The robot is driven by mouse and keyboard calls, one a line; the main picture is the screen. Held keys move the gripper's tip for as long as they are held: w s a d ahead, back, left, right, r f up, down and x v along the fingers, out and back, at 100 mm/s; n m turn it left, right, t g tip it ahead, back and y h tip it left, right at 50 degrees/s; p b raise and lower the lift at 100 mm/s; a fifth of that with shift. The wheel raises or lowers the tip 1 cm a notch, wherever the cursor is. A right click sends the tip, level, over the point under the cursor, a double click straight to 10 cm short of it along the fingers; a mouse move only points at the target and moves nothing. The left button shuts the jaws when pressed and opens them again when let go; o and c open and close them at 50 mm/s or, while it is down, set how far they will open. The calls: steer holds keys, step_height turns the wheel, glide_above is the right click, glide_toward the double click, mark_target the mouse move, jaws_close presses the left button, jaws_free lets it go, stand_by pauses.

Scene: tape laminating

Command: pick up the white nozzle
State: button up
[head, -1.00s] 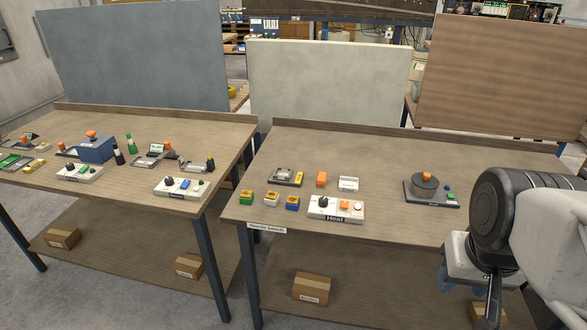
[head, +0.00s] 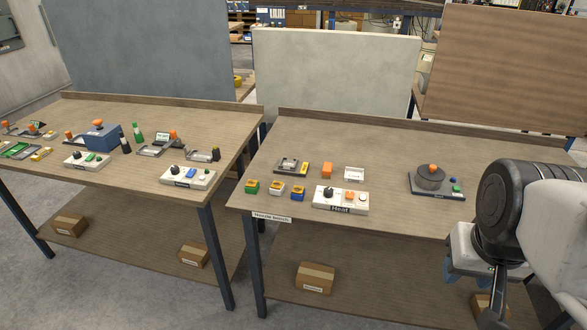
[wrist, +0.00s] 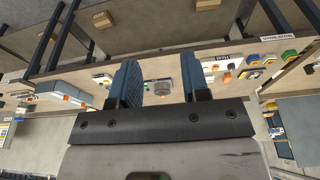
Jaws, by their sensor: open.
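The white nozzle (head: 276,188) is a small white block with a yellow-orange top. It stands on the right-hand bench near its front left, between a green nozzle (head: 251,186) and a blue nozzle (head: 298,193). The white nozzle also shows, small, in the wrist view (wrist: 270,60). My gripper (head: 466,272) hangs at the lower right of the head view, in front of the bench and well to the right of the nozzles. In the wrist view its two blue fingers (wrist: 160,78) are apart with nothing held between them.
Behind and beside the nozzles are a white control box labelled Heat (head: 341,199), an orange block (head: 327,170), a white labelled box (head: 354,174) and a grey fixture (head: 290,167). A round grey device (head: 430,178) stands farther right. Bare bench top lies between.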

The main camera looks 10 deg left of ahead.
steer(key=o, duration=0.6)
steer(key=w+a+r+m, duration=0.1)
steer(key=w+a+m, duration=0.15)
steer(key=w, duration=0.45)
steer(key=w+a+r+m, duration=0.1)
steer(key=w+a+m, duration=0.15)
steer(key=w, duration=0.45)
steer(key=m+g, duration=0.3)
steer(key=m, duration=1.1)
glide_above(276, 185)
steer(key=f, duration=1.9)
steer(key=shift+d+f, duration=0.25)
steer(key=shift+f, duration=0.1)
steer(key=shift+w+a+f, duration=0.1)
steer(key=shift+a+f, duration=0.1)
